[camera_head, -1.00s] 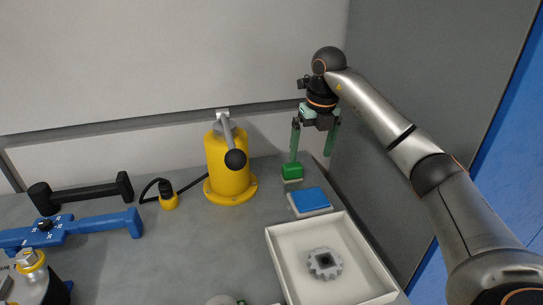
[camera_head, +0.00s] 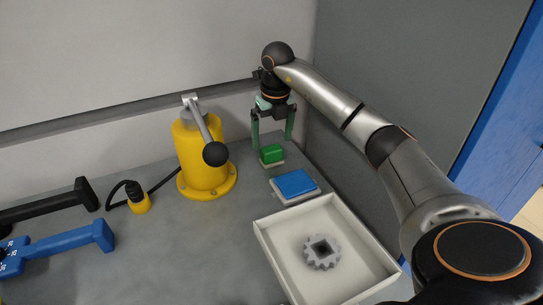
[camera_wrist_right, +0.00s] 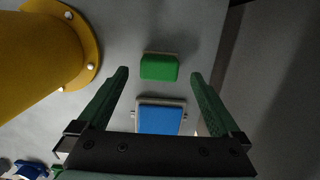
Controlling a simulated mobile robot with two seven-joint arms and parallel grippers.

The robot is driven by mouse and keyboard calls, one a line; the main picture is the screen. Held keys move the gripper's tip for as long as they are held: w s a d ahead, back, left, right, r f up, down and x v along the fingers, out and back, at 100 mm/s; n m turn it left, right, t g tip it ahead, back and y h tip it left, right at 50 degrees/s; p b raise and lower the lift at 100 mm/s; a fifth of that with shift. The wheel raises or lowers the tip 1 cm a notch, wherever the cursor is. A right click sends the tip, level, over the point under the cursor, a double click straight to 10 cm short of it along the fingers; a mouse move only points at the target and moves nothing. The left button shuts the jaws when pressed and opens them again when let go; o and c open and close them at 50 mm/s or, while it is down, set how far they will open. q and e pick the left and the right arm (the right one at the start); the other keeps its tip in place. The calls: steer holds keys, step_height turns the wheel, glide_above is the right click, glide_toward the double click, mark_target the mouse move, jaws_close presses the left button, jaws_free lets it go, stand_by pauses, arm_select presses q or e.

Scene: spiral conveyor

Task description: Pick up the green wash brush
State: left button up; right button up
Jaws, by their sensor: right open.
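The green wash brush (camera_head: 272,154) is a small green block with a pale underside. It lies on the grey table at the back, to the right of the yellow device. My right gripper (camera_head: 272,144) is open and empty, pointing down with its green fingers over the brush. In the right wrist view the brush (camera_wrist_right: 159,67) shows between and just beyond the two fingertips (camera_wrist_right: 159,74). The fingers look apart from it on both sides; their exact height above the table I cannot tell. My left gripper is not in view.
A blue sponge-like block (camera_head: 295,183) lies just in front of the brush. A white tray (camera_head: 285,255) with a grey gear (camera_head: 322,251) stands nearer. The yellow lever device (camera_head: 203,160) stands left; a grey wall panel (camera_head: 400,80) rises close on the right.

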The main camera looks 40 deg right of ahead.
mark_target(272, 148)
step_height(272, 148, down, 5)
steer(key=shift+w+r, duration=0.1)
